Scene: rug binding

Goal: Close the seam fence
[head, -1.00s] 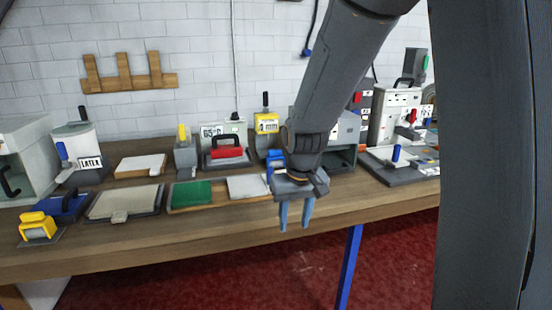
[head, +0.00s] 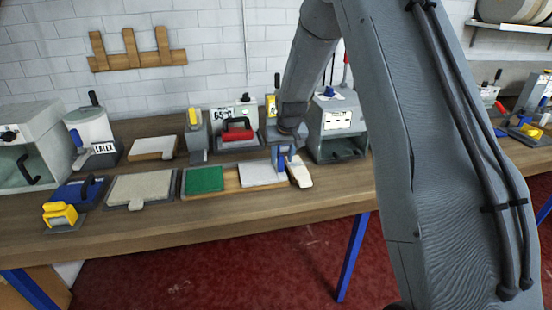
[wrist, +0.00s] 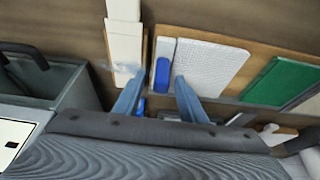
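A wooden board (head: 231,181) lies on the bench with a green pad (head: 205,180) and a pale textured pad (head: 262,174). In the wrist view the pale pad (wrist: 212,66) has a narrow light strip at its end with a blue block or handle (wrist: 162,75) on it; this looks like the seam fence, though I cannot be sure. My gripper (head: 281,168) is over this end of the board, pointing down. In the wrist view its blue fingers (wrist: 158,84) are apart, with the blue handle between and beyond their tips. I see no contact. My wrist hides part of the fence in the head view.
A white-and-tan piece (head: 300,171) lies just right of the board. A grey open-fronted machine (head: 337,125) stands close on the right. The bench's front strip (head: 190,232) is clear.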

